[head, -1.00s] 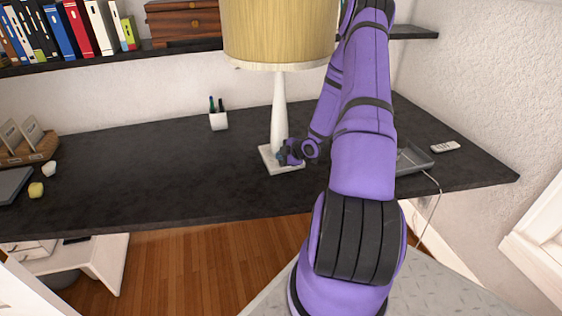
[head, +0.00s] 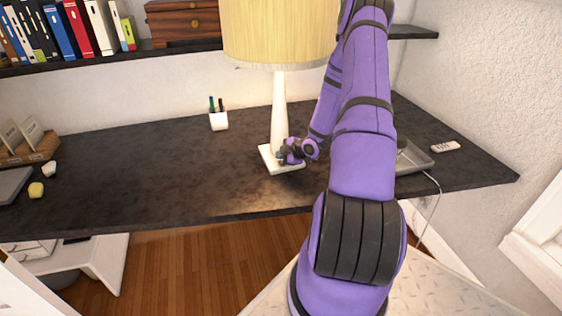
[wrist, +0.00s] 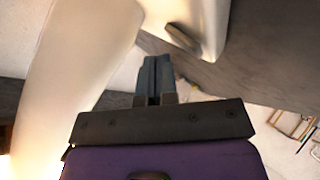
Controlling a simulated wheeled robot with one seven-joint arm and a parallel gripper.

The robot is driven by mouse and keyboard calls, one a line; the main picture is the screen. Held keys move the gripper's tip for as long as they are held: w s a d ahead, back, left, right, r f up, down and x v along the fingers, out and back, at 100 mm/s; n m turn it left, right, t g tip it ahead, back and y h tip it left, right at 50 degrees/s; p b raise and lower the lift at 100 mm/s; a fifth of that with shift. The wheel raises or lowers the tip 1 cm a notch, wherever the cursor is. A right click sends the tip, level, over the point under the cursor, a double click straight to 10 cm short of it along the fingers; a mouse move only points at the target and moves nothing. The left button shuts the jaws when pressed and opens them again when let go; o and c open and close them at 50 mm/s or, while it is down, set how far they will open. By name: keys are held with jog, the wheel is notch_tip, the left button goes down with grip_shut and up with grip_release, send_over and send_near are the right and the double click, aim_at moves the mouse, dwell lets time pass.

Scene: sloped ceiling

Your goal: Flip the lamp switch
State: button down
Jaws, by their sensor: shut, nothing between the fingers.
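The lamp stands upright on the dark desk, with a pale yellow shade (head: 280,32), a white stem (head: 279,105) and a square white base (head: 273,163). The shade glows and the lamp is lit. My gripper (head: 284,157) is at the base, just right of the stem's foot. In the wrist view the closed fingers (wrist: 154,65) are empty and point between the pale stem (wrist: 80,60) and the base (wrist: 211,18). A small grey-tan piece (wrist: 184,39) at the base looks like the switch, close to the fingertips but apart from them. In the head view my gripper hides it.
A white pen cup (head: 219,121) stands left of the lamp. A shelf (head: 190,47) with books and a wooden chest (head: 184,22) runs behind. The desk's middle left is clear.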

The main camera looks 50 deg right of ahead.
jog(key=shift+r, duration=0.35)
jog(key=shift+r, duration=0.1)
jog(key=shift+s+a+r, duration=0.15)
jog(key=shift+s+r, duration=0.05)
jog(key=shift+r, duration=1)
jog(key=shift+s+a+r, duration=0.1)
jog(key=shift+s+r, duration=0.1)
jog(key=shift+r, duration=1)
jog(key=shift+s, duration=0.1)
